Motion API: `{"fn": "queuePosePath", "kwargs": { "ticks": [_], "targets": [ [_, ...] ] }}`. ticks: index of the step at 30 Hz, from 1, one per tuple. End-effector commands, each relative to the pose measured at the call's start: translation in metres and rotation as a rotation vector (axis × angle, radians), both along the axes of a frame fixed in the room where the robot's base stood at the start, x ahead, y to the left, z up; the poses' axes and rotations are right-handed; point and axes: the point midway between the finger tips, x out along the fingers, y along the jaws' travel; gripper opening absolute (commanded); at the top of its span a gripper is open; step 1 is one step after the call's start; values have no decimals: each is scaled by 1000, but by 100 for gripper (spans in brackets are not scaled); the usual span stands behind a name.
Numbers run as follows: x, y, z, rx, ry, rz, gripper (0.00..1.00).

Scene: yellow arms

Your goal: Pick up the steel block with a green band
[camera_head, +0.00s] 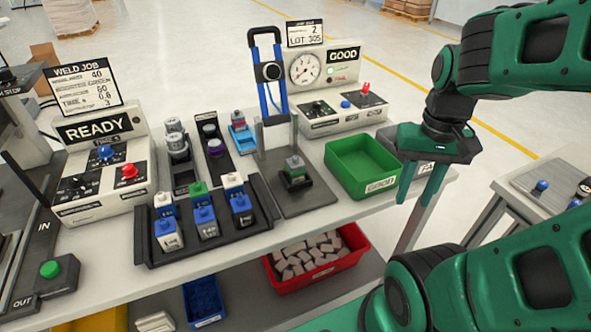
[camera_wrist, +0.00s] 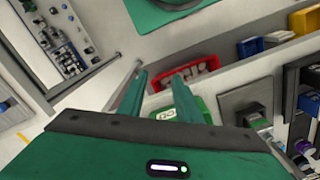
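A small steel-grey block with a green band (camera_head: 294,163) sits on a dark holder on the grey plate of the test stand, right of the tray. My gripper (camera_head: 423,190) is open and empty, to the right of the green bin (camera_head: 362,168) and well apart from the block. Its two fingers point down. In the wrist view my gripper (camera_wrist: 160,82) shows both green fingers spread with nothing between them.
A black tray (camera_head: 270,214) holds several blue, white and green-topped blocks. The READY box (camera_head: 103,160) and gauge box (camera_head: 345,118) flank the table. A red bin (camera_head: 318,271) sits on the lower shelf.

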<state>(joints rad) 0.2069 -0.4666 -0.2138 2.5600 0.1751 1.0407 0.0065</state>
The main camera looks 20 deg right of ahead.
Motion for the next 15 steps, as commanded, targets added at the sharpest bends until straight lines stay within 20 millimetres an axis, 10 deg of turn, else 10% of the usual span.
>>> {"fn": "queuePosePath", "kwargs": {
  "ticks": [7,15],
  "targets": [
    [3,-4,12,-29,4,115,53],
    [90,13,42,-152,119,745,53]
  ]
}}
